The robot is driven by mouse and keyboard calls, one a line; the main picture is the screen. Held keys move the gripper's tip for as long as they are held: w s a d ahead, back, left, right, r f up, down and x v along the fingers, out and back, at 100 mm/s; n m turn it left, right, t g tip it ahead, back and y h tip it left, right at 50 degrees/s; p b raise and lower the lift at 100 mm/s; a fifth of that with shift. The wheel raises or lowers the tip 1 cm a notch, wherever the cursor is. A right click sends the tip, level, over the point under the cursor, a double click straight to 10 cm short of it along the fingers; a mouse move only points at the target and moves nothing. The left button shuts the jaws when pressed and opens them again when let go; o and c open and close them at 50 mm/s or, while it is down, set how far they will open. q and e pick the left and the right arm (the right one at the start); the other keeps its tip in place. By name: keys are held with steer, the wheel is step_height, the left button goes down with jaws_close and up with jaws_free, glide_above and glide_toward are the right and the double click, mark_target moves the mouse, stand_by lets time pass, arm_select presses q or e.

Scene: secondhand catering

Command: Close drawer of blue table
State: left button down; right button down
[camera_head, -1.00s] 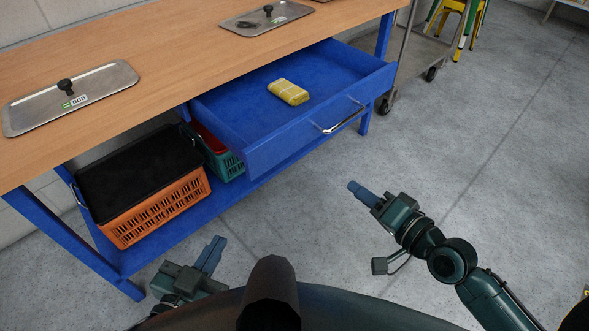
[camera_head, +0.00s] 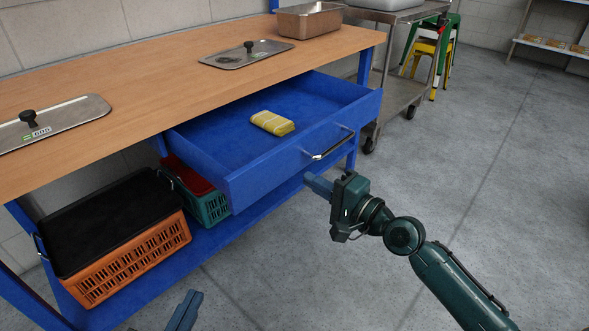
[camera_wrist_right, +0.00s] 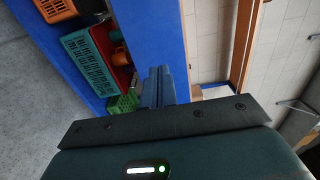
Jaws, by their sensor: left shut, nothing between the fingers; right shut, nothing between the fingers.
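The blue table has a wooden top (camera_head: 150,80), and its blue drawer (camera_head: 270,168) is pulled open. A metal bar handle (camera_head: 334,147) is on the drawer front, and a yellow packet (camera_head: 272,122) lies inside. My right gripper (camera_head: 317,184) is shut and empty, just below and in front of the handle end of the drawer front; I cannot tell whether it touches. In the right wrist view its fingers (camera_wrist_right: 158,84) point at a blue surface (camera_wrist_right: 150,38). My left gripper (camera_head: 190,302) is shut and empty, low at the bottom edge, partly cut off.
An orange basket (camera_head: 135,262) with a black top and a green basket (camera_head: 207,207) stand on the lower shelf. Metal lids (camera_head: 238,57) and a metal pan (camera_head: 310,22) are on the tabletop. A metal trolley (camera_head: 398,95) stands right of the table.

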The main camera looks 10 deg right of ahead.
mark_target(284, 165)
arm_select(q)
steer(key=shift+d+b, duration=0.15)
steer(key=shift+b, duration=0.15)
arm_select(e)
steer(key=x, duration=0.5)
steer(key=shift+w+a, duration=0.2)
steer(key=shift+w, duration=0.05)
